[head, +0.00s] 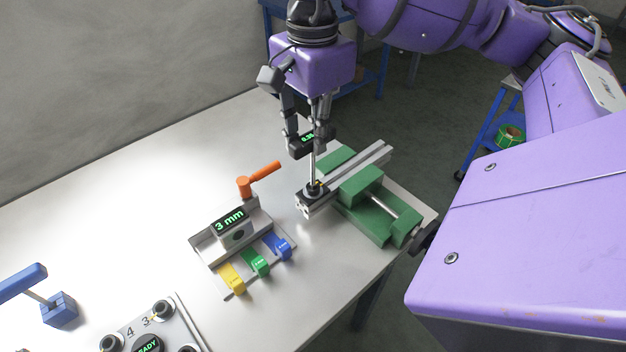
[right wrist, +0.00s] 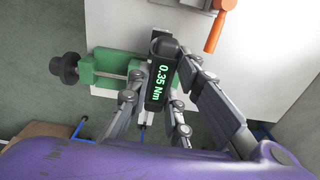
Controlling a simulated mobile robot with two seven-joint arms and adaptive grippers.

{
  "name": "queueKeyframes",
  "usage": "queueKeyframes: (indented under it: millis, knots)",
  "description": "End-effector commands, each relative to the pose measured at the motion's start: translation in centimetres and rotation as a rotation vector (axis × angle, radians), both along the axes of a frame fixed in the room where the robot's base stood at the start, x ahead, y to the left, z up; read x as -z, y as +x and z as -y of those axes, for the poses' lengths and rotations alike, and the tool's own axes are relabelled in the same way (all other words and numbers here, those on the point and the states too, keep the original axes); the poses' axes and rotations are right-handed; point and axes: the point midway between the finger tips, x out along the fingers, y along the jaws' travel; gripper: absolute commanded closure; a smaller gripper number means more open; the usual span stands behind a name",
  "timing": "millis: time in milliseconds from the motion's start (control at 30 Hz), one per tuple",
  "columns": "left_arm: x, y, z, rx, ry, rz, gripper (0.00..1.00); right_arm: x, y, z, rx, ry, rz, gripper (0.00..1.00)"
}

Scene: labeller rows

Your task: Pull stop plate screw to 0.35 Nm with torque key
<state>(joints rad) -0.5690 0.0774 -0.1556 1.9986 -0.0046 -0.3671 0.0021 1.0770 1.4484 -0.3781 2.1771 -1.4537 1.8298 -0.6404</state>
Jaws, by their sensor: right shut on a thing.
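My right gripper (head: 309,146) is shut on the torque key (head: 312,168), which stands about upright. The key's thin shaft runs down to a small dark fitting (head: 315,188) on the near end of a metal rail, apparently at the stop plate. The screw itself is hidden under the tip. In the right wrist view the key's black body (right wrist: 155,97) sits between the fingers and its green display reads 0.35 Nm. My left gripper is not in view.
A green vise (head: 362,187) holds the rail (head: 364,160). Left of it stands a fixture (head: 210,250) reading 3 mm, with an orange handle (head: 262,172) and yellow, green and blue tabs. A numbered plate (head: 178,322) and a blue-handled tool (head: 60,310) are at lower left. The table's upper left is bare.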

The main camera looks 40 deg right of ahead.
Motion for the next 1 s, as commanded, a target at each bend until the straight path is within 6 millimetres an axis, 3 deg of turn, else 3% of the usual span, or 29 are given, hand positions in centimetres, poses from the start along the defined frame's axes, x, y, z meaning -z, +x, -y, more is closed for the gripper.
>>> queueKeyframes:
  millis: [1000]
  knots:
    - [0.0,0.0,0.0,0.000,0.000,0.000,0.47,-2.3,0.0,0.0,-0.014,0.000,0.001,1.00]
